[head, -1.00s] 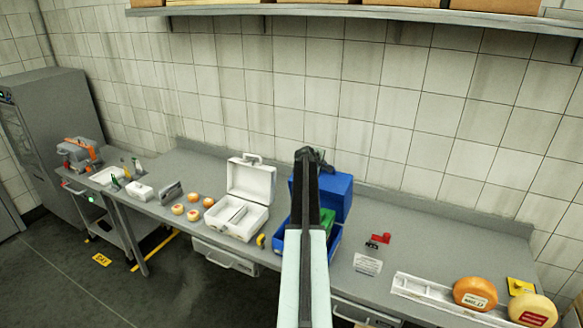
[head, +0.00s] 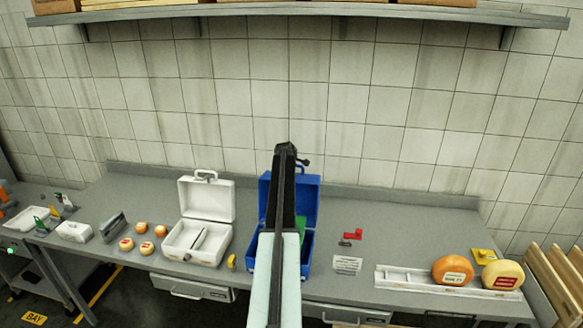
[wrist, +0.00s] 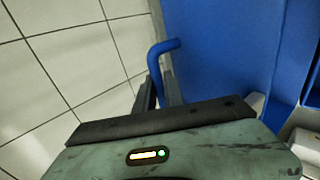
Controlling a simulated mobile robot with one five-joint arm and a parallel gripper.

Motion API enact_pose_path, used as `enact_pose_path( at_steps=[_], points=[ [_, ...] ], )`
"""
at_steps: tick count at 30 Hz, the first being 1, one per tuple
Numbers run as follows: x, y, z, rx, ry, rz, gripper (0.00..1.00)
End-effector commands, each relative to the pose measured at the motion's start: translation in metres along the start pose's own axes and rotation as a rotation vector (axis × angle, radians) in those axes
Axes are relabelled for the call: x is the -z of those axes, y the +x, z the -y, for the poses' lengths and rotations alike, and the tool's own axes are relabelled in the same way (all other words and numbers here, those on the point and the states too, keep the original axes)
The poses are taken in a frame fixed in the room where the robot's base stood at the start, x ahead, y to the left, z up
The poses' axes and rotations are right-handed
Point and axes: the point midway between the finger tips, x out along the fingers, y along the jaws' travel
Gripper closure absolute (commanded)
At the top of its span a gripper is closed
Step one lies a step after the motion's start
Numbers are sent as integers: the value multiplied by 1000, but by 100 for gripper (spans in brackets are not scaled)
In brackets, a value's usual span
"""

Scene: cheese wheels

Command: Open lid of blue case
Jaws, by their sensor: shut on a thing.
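The blue case (head: 308,255) stands on the counter, its lid (head: 311,205) raised and standing upright at the back. My arm passes in front of the case and hides much of its inside; something green shows in it. My gripper (head: 288,158) is at the lid's top edge. In the wrist view the lid (wrist: 225,50) fills the upper right, with its blue bent handle (wrist: 163,50) running down between the fingers of my gripper (wrist: 158,92). The gripper is shut on this handle.
A white case (head: 205,237) with its lid up stands left of the blue case. Small cheeses (head: 146,247) lie further left. A red item (head: 352,233) and a white card (head: 347,263) lie to the right, then large cheese wheels (head: 453,270). A shelf (head: 300,14) runs above.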

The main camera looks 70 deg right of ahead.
Motion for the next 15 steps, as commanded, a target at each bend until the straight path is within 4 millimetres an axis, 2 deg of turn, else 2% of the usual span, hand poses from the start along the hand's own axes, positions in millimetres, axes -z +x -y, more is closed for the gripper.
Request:
enact_pose_path(
  at_steps=[8,9,11,15],
  points=[
    [2,0,1,4,2,-6,100],
    [2,1,1,4,3,-6,84],
    [1,1,0,3,3,-5,68],
    [-2,1,0,3,6,-2,67]
  ],
)
